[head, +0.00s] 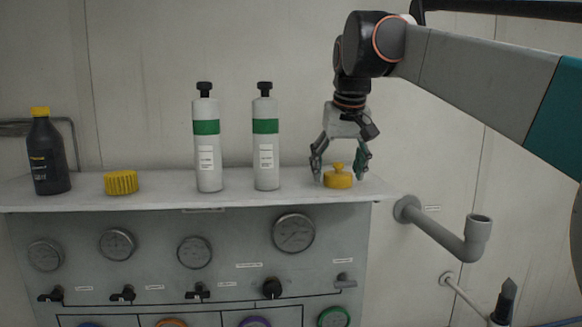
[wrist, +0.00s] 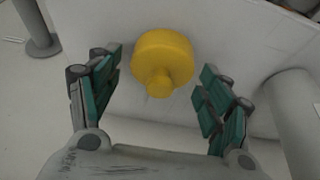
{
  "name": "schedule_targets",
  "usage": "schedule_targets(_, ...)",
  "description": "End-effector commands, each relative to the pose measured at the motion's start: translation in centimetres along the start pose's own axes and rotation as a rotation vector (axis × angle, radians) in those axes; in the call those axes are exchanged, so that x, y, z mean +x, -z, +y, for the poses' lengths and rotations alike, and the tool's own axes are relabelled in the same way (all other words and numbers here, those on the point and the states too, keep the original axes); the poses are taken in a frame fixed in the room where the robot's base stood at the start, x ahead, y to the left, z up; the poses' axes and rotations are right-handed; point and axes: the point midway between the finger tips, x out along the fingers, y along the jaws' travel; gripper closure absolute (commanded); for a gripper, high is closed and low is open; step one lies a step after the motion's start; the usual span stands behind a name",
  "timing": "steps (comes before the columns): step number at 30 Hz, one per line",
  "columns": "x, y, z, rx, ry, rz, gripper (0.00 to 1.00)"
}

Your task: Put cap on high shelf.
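A yellow cap (head: 338,179) with a small knob on top stands on the right end of the high shelf (head: 75,201), above the gauge panel. My gripper (head: 340,174) is above it and points down, with its fingers spread to either side of the cap. In the wrist view the yellow cap (wrist: 163,60) lies between and just beyond the two teal-padded fingers (wrist: 160,90). Gaps show on both sides, so the fingers do not touch it. My gripper is open and empty.
Two white bottles with green bands (head: 207,145) (head: 266,143) stand left of my gripper. A ribbed yellow cap (head: 121,183) and a dark bottle with a yellow lid (head: 46,155) are farther left. A grey pipe (head: 440,235) sticks out right of the shelf, below its level.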

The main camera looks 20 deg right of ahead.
Motion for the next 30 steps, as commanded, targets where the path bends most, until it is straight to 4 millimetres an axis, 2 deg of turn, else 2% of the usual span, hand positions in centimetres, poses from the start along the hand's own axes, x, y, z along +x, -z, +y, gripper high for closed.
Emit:
schedule_targets(7, -0.1, -0.1, 0.0, 0.000, 0.000, 0.000, 0.28)
schedule_targets(11, -0.9, 0.0, 0.0, 0.000, 0.000, 0.000, 0.28)
schedule_targets(14, -2.4, 0.0, 0.0, 0.000, 0.000, 0.000, 0.28)
schedule_targets(24, -9.2, 0.0, 0.0, 0.000, 0.000, 0.000, 0.28)
schedule_targets(30, -11.6, 0.1, 0.0, 0.000, 0.000, 0.000, 0.28)
